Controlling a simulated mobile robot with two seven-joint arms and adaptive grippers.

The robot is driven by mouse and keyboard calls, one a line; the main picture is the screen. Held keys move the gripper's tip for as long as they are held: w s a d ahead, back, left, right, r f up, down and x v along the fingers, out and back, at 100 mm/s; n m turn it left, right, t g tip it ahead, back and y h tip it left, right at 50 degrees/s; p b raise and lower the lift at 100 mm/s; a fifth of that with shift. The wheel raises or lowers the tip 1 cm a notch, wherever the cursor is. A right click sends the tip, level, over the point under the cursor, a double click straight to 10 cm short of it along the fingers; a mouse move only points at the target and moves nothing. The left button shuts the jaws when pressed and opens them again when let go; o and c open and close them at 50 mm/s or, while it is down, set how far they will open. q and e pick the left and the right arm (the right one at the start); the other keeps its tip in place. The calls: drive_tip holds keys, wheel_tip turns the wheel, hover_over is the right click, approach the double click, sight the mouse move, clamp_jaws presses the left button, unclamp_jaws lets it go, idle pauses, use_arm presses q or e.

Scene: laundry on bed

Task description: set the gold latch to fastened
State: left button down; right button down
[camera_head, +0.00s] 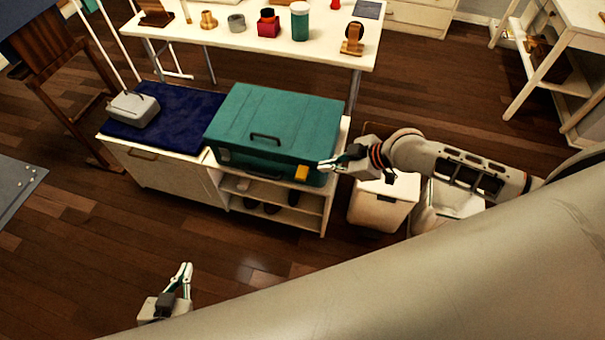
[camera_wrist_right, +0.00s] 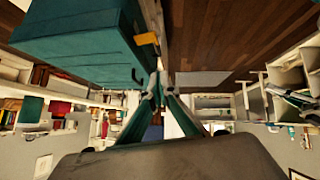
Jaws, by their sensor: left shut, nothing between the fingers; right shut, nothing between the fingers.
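A teal suitcase (camera_head: 280,120) lies flat on a white shelf unit, with a dark handle on its lid. A gold latch (camera_head: 301,173) sits on its front side near the right end; a grey latch (camera_head: 224,155) sits near the left end. My right gripper (camera_head: 322,166) is shut and empty, just right of the gold latch. In the right wrist view the gold latch (camera_wrist_right: 147,39) lies ahead of the fingertips (camera_wrist_right: 158,76), apart from them as far as I can tell. My left gripper (camera_head: 186,267) is shut and empty over the floor at the lower left.
Left of the suitcase, a grey box (camera_head: 133,108) stands on a dark blue cloth (camera_head: 185,122). A white bin (camera_head: 380,206) stands below my right forearm. A white table (camera_head: 240,48) with several small items is behind. Open wooden floor (camera_head: 100,240) lies in front.

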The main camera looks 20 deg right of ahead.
drive_tip(key=b, duration=0.1)
hover_over(297, 177)
drive_tip(key=s+d, duration=0.1)
drive_tip(key=s, duration=0.2)
wheel_tip(297, 177, down, 7)
drive_tip(key=shift+w+d+f+b, duration=0.15)
drive_tip(key=shift+f, duration=0.5)
drive_tip(key=shift+w+d+f+b, duration=0.1)
drive_tip(key=shift+w+f, duration=0.05)
drive_tip(key=shift+f, duration=0.45)
drive_tip(key=shift+w+d+f+b, duration=0.15)
drive_tip(key=shift+f, duration=0.5)
use_arm(q)
drive_tip(key=shift+d+f, duration=0.15)
drive_tip(key=shift+f, duration=0.65)
drive_tip(key=shift+a, duration=0.2)
use_arm(e)
drive_tip(key=shift+f, duration=0.2)
